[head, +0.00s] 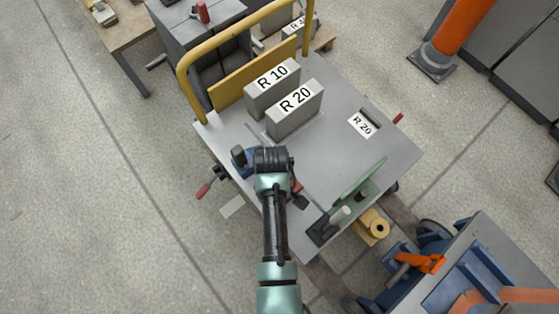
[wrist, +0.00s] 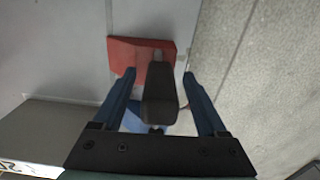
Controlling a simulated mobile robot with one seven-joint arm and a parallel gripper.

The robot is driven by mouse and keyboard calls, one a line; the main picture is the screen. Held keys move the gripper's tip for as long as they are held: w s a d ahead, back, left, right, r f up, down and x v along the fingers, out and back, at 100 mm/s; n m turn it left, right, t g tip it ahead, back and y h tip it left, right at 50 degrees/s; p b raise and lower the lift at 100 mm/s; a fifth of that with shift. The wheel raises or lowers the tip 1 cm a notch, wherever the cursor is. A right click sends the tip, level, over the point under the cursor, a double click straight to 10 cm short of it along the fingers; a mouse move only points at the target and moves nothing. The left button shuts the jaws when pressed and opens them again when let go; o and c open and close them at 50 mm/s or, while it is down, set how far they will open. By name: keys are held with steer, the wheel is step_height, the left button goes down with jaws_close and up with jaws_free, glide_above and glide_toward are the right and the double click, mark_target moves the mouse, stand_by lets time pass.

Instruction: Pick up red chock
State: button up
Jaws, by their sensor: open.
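The red chock (wrist: 125,55) lies on the grey panel table in the wrist view, just ahead of my fingertips and left of centre. Its right part is partly covered by a dark handle-like piece (wrist: 160,98) between the fingers. I cannot tell whether this piece is joined to the chock. In the head view, a bit of red (head: 297,186) shows right beside my arm; the rest is hidden. My gripper (wrist: 159,74) is open, with a blue finger on each side of the dark piece.
A blue fitting with a dark knob (head: 239,156) stands left of my wrist. Grey blocks R 10 (head: 270,88) and R 20 (head: 294,110) stand behind. A green bar (head: 360,182) and dark clamp (head: 325,229) are at right. The table's right middle (head: 350,150) is clear.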

steer(key=shift+r, duration=0.1)
steer(key=shift+c, duration=0.2)
jaws_close()
stand_by(1.1)
